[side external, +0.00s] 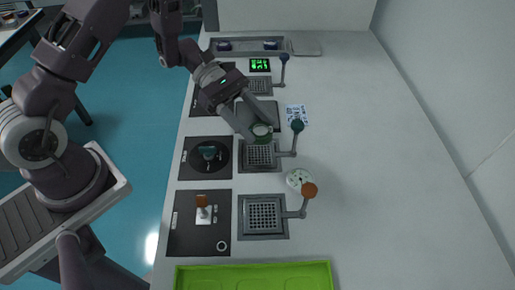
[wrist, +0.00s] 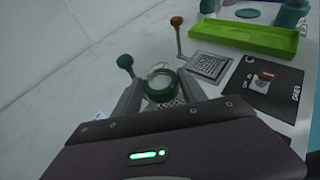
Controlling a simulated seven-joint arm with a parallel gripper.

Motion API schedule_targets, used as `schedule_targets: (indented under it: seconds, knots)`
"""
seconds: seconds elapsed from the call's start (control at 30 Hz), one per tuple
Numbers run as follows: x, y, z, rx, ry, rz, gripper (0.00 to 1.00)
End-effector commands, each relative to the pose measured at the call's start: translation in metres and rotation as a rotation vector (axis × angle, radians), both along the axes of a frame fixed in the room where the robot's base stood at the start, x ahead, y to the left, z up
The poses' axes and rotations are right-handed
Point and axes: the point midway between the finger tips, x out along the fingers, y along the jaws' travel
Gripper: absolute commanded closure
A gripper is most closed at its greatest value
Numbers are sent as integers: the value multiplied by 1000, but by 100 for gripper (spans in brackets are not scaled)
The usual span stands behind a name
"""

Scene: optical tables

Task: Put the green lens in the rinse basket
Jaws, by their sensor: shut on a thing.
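The green lens, a clear disc with a green rim (side external: 262,130), is held between the fingers of my gripper (side external: 258,133). In the wrist view the lens (wrist: 160,84) sits between the two fingertips (wrist: 161,88). It is over or close above the far edge of a grey mesh basket (side external: 260,156) with a dark green-knobbed lever (side external: 297,126). In the wrist view part of that mesh shows below the lens; the gap between them cannot be told. Similar baskets have an orange knob (side external: 263,214) and a dark blue knob (side external: 255,85). No label marks the rinse basket.
Black plates lie left of the baskets, one with a round dark holder (side external: 208,154), one with an orange-topped piece (side external: 202,203). A green tray (side external: 254,277) stands at the near edge. The table's right side is clear.

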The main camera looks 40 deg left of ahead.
Motion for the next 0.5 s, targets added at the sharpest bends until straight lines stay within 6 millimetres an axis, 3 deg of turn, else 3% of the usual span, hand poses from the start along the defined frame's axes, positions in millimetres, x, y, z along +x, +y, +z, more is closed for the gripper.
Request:
schedule_targets:
  seconds: [0.3, 0.5]
  knots:
    - [-1, -1, -62, 1, 0, -6, 92]
    - [0, -1, -69, 0, -4, -5, 92]
